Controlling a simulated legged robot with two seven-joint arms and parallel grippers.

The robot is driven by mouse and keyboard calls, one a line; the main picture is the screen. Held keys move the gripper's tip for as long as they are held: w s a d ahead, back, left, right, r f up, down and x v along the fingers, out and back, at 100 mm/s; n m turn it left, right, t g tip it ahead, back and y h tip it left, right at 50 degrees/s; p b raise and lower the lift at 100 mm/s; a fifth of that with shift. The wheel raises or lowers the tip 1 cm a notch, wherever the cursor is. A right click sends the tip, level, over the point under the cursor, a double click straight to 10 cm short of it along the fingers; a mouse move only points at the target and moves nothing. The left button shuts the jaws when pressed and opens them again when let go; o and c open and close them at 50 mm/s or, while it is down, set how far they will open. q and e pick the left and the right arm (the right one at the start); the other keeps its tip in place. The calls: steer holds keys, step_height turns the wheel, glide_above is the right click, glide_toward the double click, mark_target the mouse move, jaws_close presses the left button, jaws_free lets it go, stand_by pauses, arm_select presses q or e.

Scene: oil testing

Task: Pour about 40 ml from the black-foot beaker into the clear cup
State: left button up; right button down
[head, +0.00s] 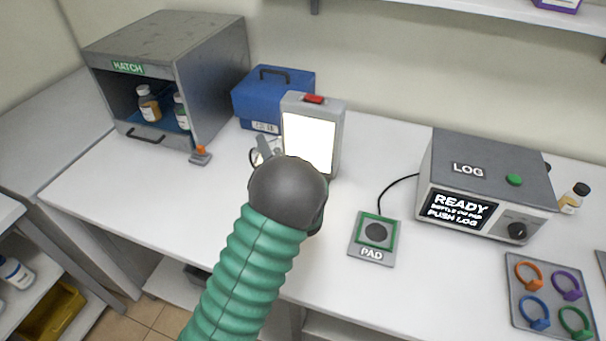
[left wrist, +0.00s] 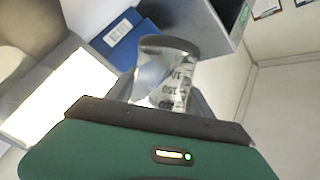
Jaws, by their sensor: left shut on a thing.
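My left gripper (head: 288,192) is in front of the lit panel in the head view, its fingers hidden behind my own wrist. In the left wrist view the gripper (left wrist: 160,108) is shut on a clear glass beaker (left wrist: 176,80) with printed graduation marks. A dark band at its far end looks like the black foot. The beaker appears tilted in that view; its liquid level cannot be told. A bit of clear glass (head: 262,153) shows left of my wrist in the head view; whether it is the beaker or the clear cup is unclear. My right gripper is out of view.
A lit panel (head: 309,142) with a red top switch stands close behind my gripper. A blue case (head: 272,98) and the grey hatch cabinet (head: 215,85) stand back left. The pad (head: 372,255), log box (head: 480,180) and ring tray (head: 515,318) are right. The front-left counter is clear.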

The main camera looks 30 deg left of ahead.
arm_select(q)
steer(key=shift+w+d+r+m+t+y+b, duration=0.1)
steer(key=shift+d+r+m+t+y+b, duration=0.15)
steer(key=shift+m, duration=0.3)
steer(key=shift+r+m+t+y+b, duration=0.15)
steer(key=shift+r+m+t, duration=0.15)
steer(key=shift+m, duration=0.25)
steer(key=shift+w+d+r+m, duration=0.15)
steer(key=shift+d+r+m, duration=0.1)
steer(key=shift+m, duration=0.05)
steer(key=shift+w+d+r+m+t+p, duration=0.25)
steer(key=shift+d+m+t+p, duration=0.1)
steer(key=shift+d+m+p, duration=0.2)
stand_by(0.5)
steer(key=shift+s+a+m, duration=0.1)
steer(key=shift+a+m, duration=0.05)
steer(key=shift+m, duration=0.1)
